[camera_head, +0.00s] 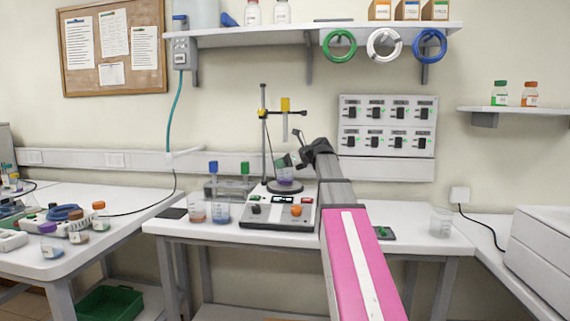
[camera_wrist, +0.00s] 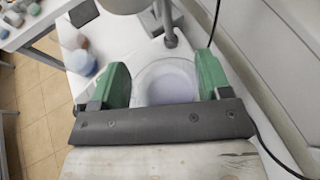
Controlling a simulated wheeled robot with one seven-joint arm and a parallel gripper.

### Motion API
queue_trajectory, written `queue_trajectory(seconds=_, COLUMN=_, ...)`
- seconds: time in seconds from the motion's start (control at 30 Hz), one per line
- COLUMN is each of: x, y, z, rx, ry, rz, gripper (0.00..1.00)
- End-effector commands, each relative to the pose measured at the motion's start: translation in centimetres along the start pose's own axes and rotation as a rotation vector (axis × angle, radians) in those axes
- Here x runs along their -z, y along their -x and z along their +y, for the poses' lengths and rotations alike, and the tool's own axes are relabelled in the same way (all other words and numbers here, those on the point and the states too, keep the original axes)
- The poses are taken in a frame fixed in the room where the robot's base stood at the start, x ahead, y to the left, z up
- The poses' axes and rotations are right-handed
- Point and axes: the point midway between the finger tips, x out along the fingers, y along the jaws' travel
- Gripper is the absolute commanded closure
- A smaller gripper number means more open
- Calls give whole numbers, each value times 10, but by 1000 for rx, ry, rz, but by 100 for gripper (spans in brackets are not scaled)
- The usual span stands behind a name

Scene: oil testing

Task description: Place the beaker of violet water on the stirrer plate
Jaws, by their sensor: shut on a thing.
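The beaker of violet water (camera_head: 285,174) is upright over the round dark stirrer plate (camera_head: 285,188). I cannot tell whether its base touches the plate. My gripper (camera_head: 291,163) reaches in from the right and is shut on the beaker, near its upper part. In the wrist view the green fingers of my gripper (camera_wrist: 164,80) sit on either side of the clear beaker (camera_wrist: 170,88), with pale violet liquid inside. The stirrer's white and dark base (camera_head: 268,214) carries knobs, one of them orange.
A stand rod (camera_head: 264,135) with a yellow-topped probe (camera_head: 285,112) rises behind the plate. Two beakers (camera_head: 197,210) (camera_head: 221,212) stand left of the stirrer. A clear beaker (camera_head: 440,222) stands at the table's right. A shelf (camera_head: 260,38) hangs above.

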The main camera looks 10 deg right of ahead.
Motion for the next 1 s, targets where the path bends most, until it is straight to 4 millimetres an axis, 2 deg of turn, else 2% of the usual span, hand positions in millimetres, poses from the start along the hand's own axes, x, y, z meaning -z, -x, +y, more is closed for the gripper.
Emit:
queue_trajectory(seconds=0.07, x=2, y=-1, z=0, rx=0, ry=0, rz=-1, gripper=61)
queue_trajectory(seconds=0.1, x=2, y=-1, z=0, rx=0, ry=0, rz=0, gripper=20)
queue_trajectory(seconds=0.17, x=2, y=-1, z=0, rx=0, ry=0, rz=0, gripper=4)
queue_trajectory(seconds=0.57, x=-1, y=4, z=0, rx=1, ry=-1, rz=0, gripper=4)
queue_trajectory(seconds=0.67, x=0, y=18, z=0, rx=2, ry=-1, rz=-1, gripper=4)
queue_trajectory(seconds=1.0, x=-1, y=86, z=0, rx=3, ry=0, rz=-1, gripper=4)
